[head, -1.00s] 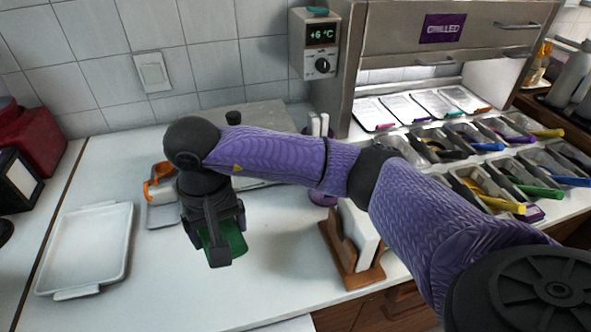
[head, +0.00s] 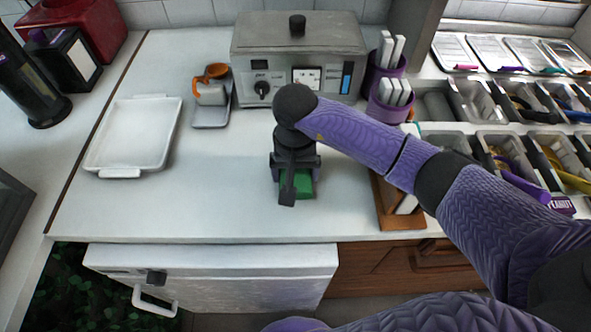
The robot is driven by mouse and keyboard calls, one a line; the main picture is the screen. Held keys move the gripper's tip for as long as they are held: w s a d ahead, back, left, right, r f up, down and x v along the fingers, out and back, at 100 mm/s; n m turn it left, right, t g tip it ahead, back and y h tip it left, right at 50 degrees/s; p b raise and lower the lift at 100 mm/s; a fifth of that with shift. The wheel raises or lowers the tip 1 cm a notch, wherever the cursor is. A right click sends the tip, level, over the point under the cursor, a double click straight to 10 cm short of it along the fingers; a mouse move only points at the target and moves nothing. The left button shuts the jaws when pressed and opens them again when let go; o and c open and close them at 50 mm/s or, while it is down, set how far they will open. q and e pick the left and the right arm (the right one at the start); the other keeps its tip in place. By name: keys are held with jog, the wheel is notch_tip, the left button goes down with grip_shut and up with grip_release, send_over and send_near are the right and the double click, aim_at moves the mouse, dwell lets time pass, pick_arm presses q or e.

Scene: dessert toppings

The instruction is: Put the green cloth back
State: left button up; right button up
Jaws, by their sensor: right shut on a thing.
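My right gripper (head: 291,190) points down over the white counter, to the right of its middle and near the front edge. It is shut on the green cloth (head: 303,184), which shows as a small green patch between and beside the dark fingers. Much of the cloth is hidden by the gripper. I cannot tell whether the cloth touches the counter. My left gripper is not in view.
A wooden holder (head: 401,216) stands right of my gripper. A white tray (head: 133,136) lies at the left. A grey machine (head: 298,60), an orange-and-white cup (head: 211,93) and purple containers (head: 388,98) stand behind. Topping bins fill the right. Counter left of the gripper is clear.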

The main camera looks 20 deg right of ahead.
jog(key=shift+f, duration=0.2)
jog(key=o, duration=1)
jog(key=shift+r, duration=0.1)
jog(key=shift+r, duration=0.1)
